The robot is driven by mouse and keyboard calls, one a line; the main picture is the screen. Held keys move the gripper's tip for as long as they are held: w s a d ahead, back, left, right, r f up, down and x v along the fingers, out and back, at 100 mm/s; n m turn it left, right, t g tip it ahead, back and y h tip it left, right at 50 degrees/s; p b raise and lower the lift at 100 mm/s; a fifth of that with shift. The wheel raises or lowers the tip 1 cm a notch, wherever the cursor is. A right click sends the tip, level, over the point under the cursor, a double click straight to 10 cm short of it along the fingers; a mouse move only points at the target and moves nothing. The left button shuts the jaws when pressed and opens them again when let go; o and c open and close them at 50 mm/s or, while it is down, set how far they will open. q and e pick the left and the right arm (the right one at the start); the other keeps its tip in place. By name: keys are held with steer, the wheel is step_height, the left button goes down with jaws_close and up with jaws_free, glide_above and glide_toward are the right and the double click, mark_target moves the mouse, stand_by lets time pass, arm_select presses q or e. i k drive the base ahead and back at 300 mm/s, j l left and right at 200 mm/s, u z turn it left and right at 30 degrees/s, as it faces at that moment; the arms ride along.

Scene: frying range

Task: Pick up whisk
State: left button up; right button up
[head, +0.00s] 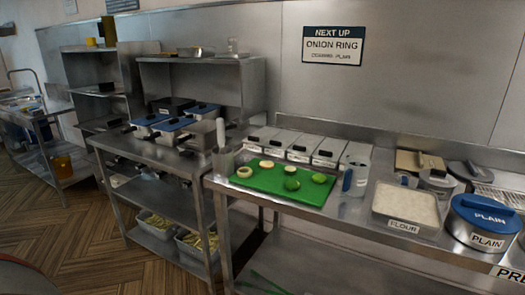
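I cannot clearly make out a whisk. A pale upright handle (220,133) stands in a grey container (224,163) at the left end of the right-hand steel table; it may be a utensil handle, but its lower end is hidden. Neither of my grippers is in view.
The steel table holds a green board (265,181) with onion pieces, lidded bins (298,148), a jug (355,172), a flour tray (403,226) and a blue-lidded pot (485,223). A fryer station (178,132) with shelves is left.

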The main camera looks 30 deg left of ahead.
mark_target(220, 122)
steer(key=j+z, duration=0.3)
steer(key=j, duration=0.55)
steer(key=j+z, duration=0.25)
steer(key=j, duration=0.55)
